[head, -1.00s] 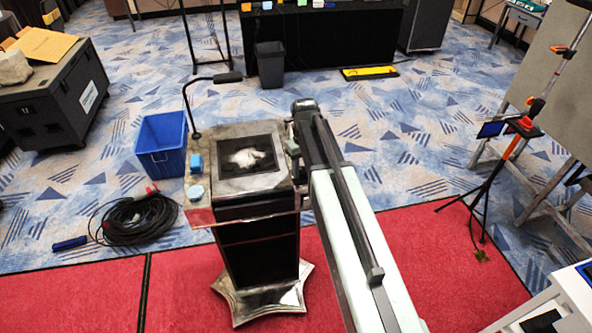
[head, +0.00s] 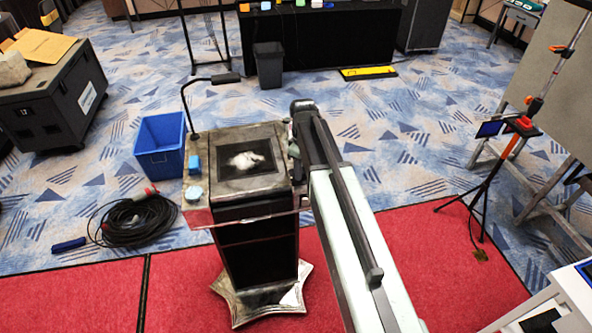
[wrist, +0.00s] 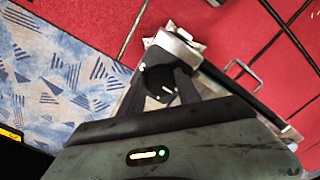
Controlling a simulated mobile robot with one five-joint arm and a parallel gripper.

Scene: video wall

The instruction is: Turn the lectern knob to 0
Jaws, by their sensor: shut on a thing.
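The lectern (head: 252,204) stands on the red carpet left of my arm, upright on a star-shaped metal foot. My gripper (wrist: 163,82) is at the lectern's right side, high up near the top. In the wrist view its two dark fingers are shut on a dark round knob (wrist: 157,77) with a small white mark on its face. I cannot read a number or scale on the knob. In the head view the knob is hidden by my wrist and arm.
The lectern carries a gooseneck microphone (head: 186,108), a blue block (head: 195,164) and a pale blue round piece (head: 194,193). A blue bin (head: 160,150) and a coiled black cable (head: 138,222) lie to the left. A tripod (head: 483,190) stands to the right.

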